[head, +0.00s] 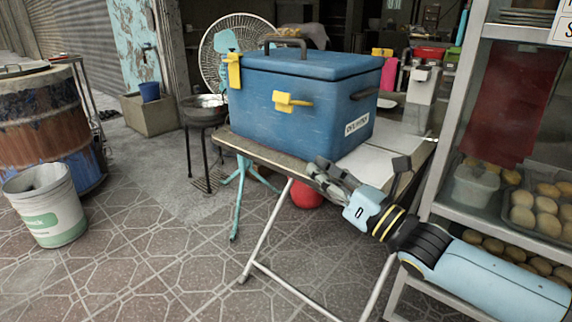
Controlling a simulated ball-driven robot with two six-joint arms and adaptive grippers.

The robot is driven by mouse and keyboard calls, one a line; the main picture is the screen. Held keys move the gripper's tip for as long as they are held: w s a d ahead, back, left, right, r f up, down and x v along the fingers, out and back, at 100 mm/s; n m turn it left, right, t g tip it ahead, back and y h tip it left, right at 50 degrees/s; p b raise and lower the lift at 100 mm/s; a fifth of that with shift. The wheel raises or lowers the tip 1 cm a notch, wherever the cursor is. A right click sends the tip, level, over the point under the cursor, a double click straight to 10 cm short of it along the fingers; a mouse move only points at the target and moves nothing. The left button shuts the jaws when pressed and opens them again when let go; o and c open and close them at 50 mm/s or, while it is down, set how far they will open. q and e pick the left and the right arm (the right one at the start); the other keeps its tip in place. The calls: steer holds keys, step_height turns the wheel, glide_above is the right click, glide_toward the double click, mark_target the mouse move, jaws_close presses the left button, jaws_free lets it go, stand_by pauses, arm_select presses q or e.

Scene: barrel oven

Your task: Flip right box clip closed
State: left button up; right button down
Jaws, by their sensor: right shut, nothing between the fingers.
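The blue box (275,107) stands with its lid down on a folding table (265,157). Its right yellow clip (292,102) sticks outward from the front face, below the lid edge. The left yellow clip (235,72) stands upright against the lid edge at the box's left corner. My right gripper (318,168) is shut and empty, low in front of the box's lower right part, below and to the right of the right clip. It appears apart from the clip. My left gripper is not in view.
A metal rack with trays of buns (537,212) stands close on the right, beside my right arm. A white bucket (47,205) and a barrel (45,118) are at left. A fan (212,48) stands behind the box. The tiled floor at front left is clear.

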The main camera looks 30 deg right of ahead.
mark_target(293, 103)
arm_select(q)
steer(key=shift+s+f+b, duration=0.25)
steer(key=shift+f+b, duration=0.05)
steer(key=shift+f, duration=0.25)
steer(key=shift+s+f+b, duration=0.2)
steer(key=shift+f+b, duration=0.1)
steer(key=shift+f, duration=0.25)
arm_select(e)
steer(key=shift+w+d+f, duration=0.15)
steer(key=shift+w+f, duration=0.15)
steer(key=shift+f, duration=0.25)
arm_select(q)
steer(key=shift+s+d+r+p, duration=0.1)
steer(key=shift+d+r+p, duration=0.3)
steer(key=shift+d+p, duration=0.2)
arm_select(e)
steer(key=w+a+r, duration=0.1)
steer(key=w+r, duration=0.5)
steer(key=w, duration=0.3)
steer(key=shift+w+a, duration=0.3)
steer(key=shift+w, duration=0.05)
